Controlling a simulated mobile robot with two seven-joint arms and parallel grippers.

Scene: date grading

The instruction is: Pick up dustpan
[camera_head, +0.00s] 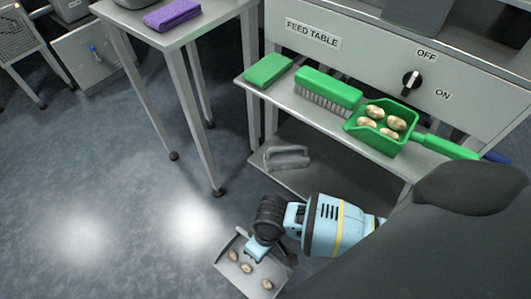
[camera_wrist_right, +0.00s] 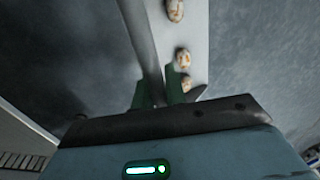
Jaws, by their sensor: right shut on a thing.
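The grey dustpan (camera_head: 231,270) is at the bottom of the head view, low over the floor, with three brown dates (camera_head: 246,268) in it. My right gripper (camera_head: 257,250) is shut on the dustpan at its back edge, where the fingers hide the handle. In the right wrist view, the dustpan (camera_wrist_right: 192,28) runs away from the green fingers (camera_wrist_right: 166,92), with dates along it. I cannot tell whether the dustpan touches the floor. My left gripper is not in view.
The feed table's shelf (camera_head: 245,84) holds a green block (camera_head: 267,69), a green brush (camera_head: 328,88) and a green scoop (camera_head: 365,137) with several dates. A grey handled object (camera_head: 286,157) lies on the lower shelf. A metal table (camera_head: 150,40) stands left; the floor (camera_head: 90,210) is clear.

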